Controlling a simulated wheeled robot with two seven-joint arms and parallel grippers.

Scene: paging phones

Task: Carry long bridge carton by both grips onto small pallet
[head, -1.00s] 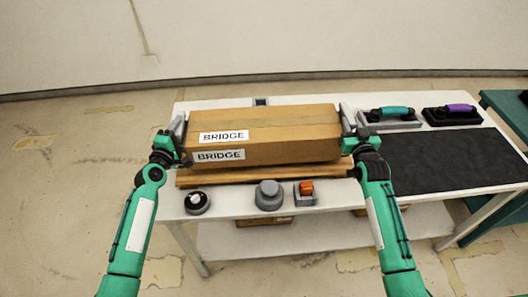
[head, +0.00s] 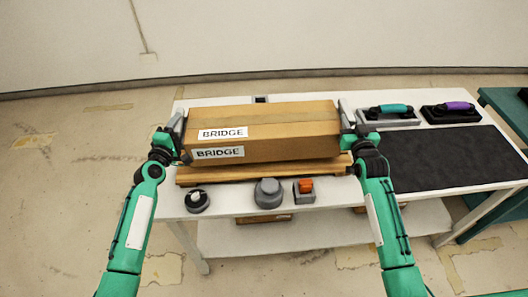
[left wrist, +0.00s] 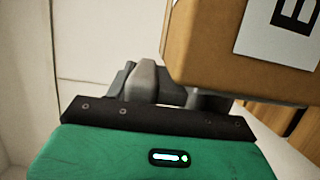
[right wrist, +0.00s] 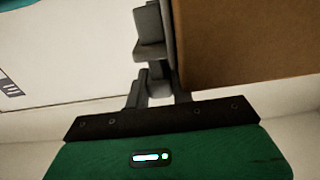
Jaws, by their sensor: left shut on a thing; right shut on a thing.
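The long brown bridge carton (head: 270,144) is level, with BRIDGE labels on its top and front. It also shows in the left wrist view (left wrist: 215,50) and the right wrist view (right wrist: 250,45). My left gripper (head: 177,130) is shut on the grip at its left end. My right gripper (head: 347,122) is shut on the grip at its right end. The small wooden pallet (head: 262,175) lies on the white table under the carton, and only its front strip shows. I cannot tell whether the carton touches it.
A round black device (head: 197,201), a grey knob (head: 269,191) and an orange-topped block (head: 305,191) stand along the table's front edge. Two handled tools, teal (head: 392,112) and purple (head: 455,110), lie back right, behind a dark mat (head: 450,158).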

